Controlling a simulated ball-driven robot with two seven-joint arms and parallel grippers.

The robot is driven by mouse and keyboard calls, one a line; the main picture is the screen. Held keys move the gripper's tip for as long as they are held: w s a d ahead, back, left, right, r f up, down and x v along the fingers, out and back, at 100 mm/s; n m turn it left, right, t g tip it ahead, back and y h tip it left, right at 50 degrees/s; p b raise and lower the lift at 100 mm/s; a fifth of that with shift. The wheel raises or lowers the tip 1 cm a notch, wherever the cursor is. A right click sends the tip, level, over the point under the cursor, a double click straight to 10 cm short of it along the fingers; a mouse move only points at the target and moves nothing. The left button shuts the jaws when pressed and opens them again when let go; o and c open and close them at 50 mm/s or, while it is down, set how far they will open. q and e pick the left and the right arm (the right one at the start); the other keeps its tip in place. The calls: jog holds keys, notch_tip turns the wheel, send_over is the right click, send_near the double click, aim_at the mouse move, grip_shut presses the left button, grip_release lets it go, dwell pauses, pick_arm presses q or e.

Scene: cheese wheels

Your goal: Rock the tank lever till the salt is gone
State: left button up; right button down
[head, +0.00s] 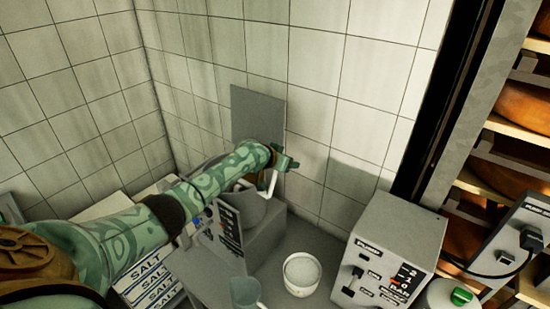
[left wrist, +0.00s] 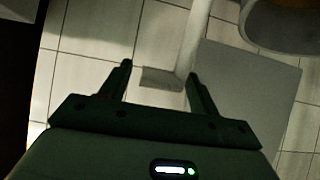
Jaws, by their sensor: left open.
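The tank is a grey box unit (head: 262,240) with a dark marked panel, standing by the tiled wall. A pale lever (head: 270,183) rises from it near my left gripper (head: 287,163). In the left wrist view the lever's pale post (left wrist: 195,40) comes down from the top, with a short grey crosspiece (left wrist: 162,80) appearing between the fingers of my left gripper (left wrist: 160,69). The fingers are apart; I cannot tell whether they touch the lever. My arm partly hides the tank. Any salt inside it cannot be made out. My right gripper is out of view.
A white bowl (head: 301,273) and a teal cup (head: 245,291) stand on the counter. A grey control box (head: 390,250) is to the right, beside a rack of cheese wheels (head: 520,104). Stacked salt packs (head: 150,277) lie at left below my arm.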

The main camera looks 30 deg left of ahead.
pick_arm(q)
jog(key=d+p+v, duration=0.1)
jog(key=p+v, duration=0.2)
jog(key=v, duration=1.2)
jog(key=shift+a+r, duration=0.25)
jog(key=shift+a, duration=0.05)
jog(key=shift+s, duration=0.1)
